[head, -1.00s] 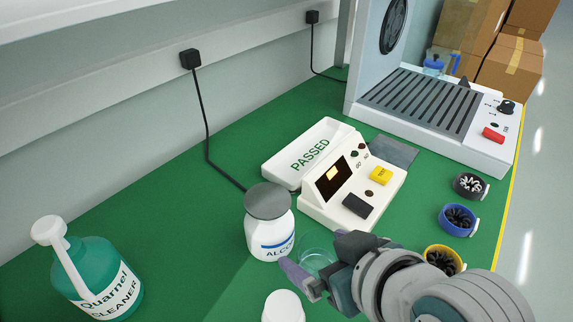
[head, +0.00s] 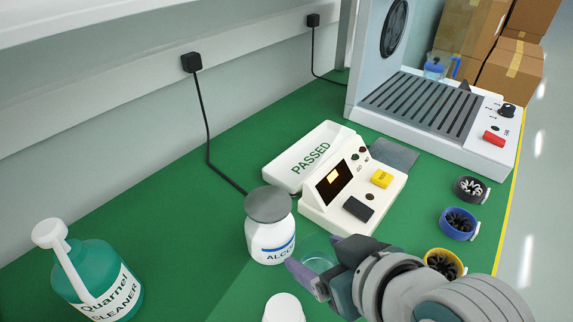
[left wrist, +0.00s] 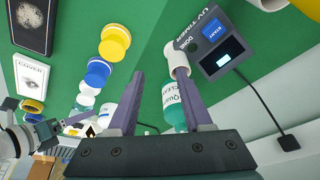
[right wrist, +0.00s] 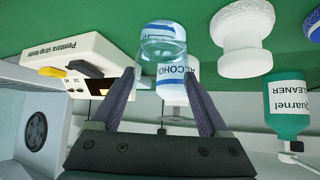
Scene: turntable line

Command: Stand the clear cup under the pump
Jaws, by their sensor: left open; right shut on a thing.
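The clear cup (head: 318,262) stands low between my right gripper's fingers, just right of the white alcohol bottle (head: 270,238) with a grey dish top. My right gripper (head: 314,264) is shut on the cup; the right wrist view shows the cup (right wrist: 162,48) between the fingertips, in front of the bottle (right wrist: 174,80). I cannot tell whether the cup touches the table. The green Quarnel cleaner bottle (head: 100,285) with a white pump head (head: 48,232) stands at the lower left. My left gripper (left wrist: 160,75) is open and empty, outside the head view.
A white tester (head: 350,190) and a PASSED tray (head: 310,155) stand behind the cup. Green table (head: 190,215) between the two bottles is clear.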

